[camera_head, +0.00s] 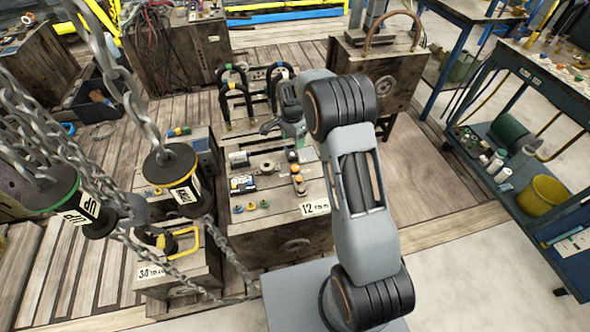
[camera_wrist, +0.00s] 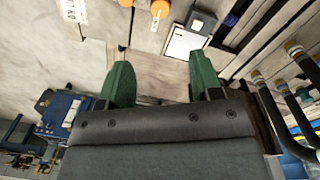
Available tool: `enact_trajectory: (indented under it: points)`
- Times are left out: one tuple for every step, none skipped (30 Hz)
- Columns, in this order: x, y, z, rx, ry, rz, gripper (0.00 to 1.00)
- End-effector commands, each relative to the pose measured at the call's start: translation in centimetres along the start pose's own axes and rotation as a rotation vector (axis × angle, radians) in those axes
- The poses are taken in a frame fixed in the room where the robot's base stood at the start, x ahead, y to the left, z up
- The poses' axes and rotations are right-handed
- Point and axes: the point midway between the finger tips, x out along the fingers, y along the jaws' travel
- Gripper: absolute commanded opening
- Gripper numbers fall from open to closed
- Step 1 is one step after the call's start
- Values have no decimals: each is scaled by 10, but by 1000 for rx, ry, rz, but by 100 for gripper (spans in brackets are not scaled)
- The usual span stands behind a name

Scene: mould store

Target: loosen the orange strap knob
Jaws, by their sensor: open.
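An orange knob (camera_wrist: 160,8) shows at the top edge of the wrist view, with a second orange, round-topped thing (camera_wrist: 126,2) beside it, cut by the edge. In the head view, small orange parts (camera_head: 298,178) stand in a row on top of the block marked 12. I cannot tell which of them is the strap knob, and no strap is clearly visible. My gripper (camera_wrist: 159,62) has its two green fingers wide apart with nothing between them. The orange knob lies beyond the fingertips, apart from them. In the head view my arm partly covers the block.
Black bent handles (camera_head: 250,95) stand behind the block. Chains with hanging weights (camera_head: 172,178) are at the left. A smaller block with a yellow handle (camera_head: 190,240) stands at front left. A blue cart (camera_head: 540,85) is at the right. Bare floor (camera_head: 470,265) lies at front right.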

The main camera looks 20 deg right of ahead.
Motion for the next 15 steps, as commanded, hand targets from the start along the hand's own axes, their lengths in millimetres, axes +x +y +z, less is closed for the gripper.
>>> enact_trajectory:
  points:
    - [8,-1,0,6,-2,4,59]
    - [11,-2,-1,9,-2,5,59]
    - [16,-2,-1,12,-3,6,59]
    - [20,-2,-1,14,-3,8,59]
    - [24,-2,-1,15,-4,9,59]
    - [31,-2,-1,15,-4,9,59]
    - [36,-1,-1,15,-4,9,59]
    - [42,-1,0,15,-4,10,59]
    - [50,-1,-1,15,-4,10,59]
    - [55,-1,0,14,-4,10,59]
    - [62,-1,0,14,-4,10,59]
    - [69,-1,0,14,-4,10,59]
    - [75,-1,0,14,-4,10,59]
    - [81,-1,0,14,-4,9,59]
    - [88,-1,0,14,-4,9,59]
